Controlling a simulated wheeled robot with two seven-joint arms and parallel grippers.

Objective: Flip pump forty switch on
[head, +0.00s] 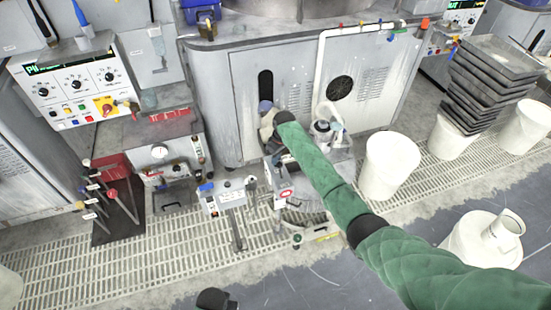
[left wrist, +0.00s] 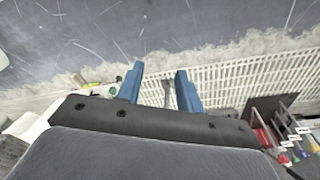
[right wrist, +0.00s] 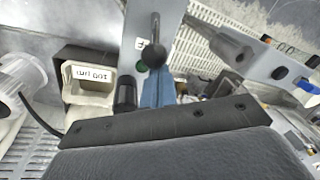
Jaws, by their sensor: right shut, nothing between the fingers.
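My right gripper (right wrist: 158,92) is shut and empty. Its blue fingertips are close to a ball-tipped black lever (right wrist: 154,54) on a grey panel (right wrist: 150,20) in the right wrist view; I cannot tell if they touch. A green button (right wrist: 140,67) is beside the lever. I cannot read a pump forty label or tell the lever's position as on or off. In the head view my right arm reaches to the small equipment before the middle cabinet and hides part of it. My left gripper (left wrist: 160,85) is open and empty above the floor; its dark body shows low in the head view (head: 215,300).
A beige container with a label (right wrist: 92,77) stands left of the right fingers. Small grey control units (head: 228,194) stand on the floor grating (head: 130,260). White buckets (head: 388,165) and stacked dark trays (head: 490,75) are at the right. The front floor is mostly clear.

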